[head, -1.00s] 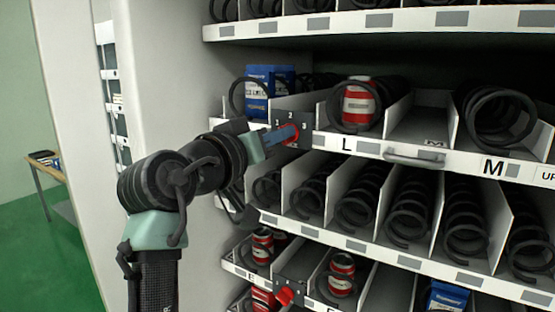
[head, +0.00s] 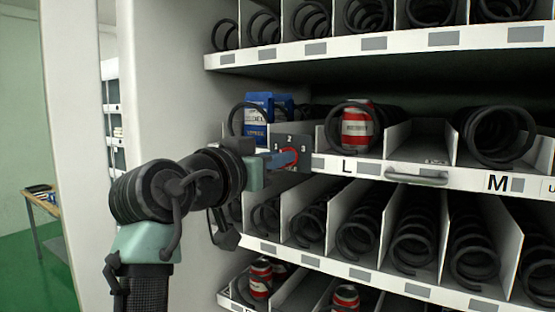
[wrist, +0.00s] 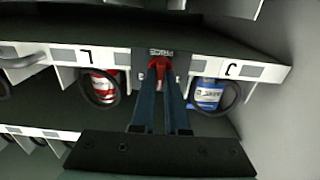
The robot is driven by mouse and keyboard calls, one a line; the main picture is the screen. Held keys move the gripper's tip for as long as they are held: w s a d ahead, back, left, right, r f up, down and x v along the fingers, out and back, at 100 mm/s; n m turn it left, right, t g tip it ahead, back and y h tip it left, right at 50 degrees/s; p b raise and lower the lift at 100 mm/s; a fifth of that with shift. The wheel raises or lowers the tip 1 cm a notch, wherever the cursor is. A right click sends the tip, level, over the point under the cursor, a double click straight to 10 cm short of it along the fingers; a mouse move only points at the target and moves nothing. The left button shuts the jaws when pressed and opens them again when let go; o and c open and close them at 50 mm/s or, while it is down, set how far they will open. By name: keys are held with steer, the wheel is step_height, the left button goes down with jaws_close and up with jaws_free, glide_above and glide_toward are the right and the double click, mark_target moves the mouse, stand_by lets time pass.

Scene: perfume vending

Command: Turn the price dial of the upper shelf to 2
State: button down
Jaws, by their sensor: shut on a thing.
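The upper shelf's price dial (head: 292,161) is a small red knob on a dark plate (head: 291,141) marked 1, 2 and 3, left of the L label. My gripper (head: 288,158) is in front of the plate, with its blue-grey fingers shut on the knob. In the wrist view, the two long fingers (wrist: 160,88) close in on the red dial (wrist: 160,67) under the word PRICE, which appears upside down. The fingers hide most of the knob in the head view, and I cannot tell which number it points to.
A blue box (head: 257,117) stands left of the dial and a red-and-white can (head: 356,128) right of it, both in spiral coils. A shelf handle (head: 416,178) sticks out farther right. The lower shelf (head: 385,280) runs close below my gripper.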

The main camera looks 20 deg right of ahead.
steer(key=shift+r, duration=0.15)
steer(key=c, duration=0.9)
jaws_free()
steer(key=shift+a, duration=0.1)
steer(key=b+v, duration=0.5)
steer(key=v, duration=0.7)
steer(key=shift+s+a, duration=0.25)
steer(key=shift+s, duration=0.1)
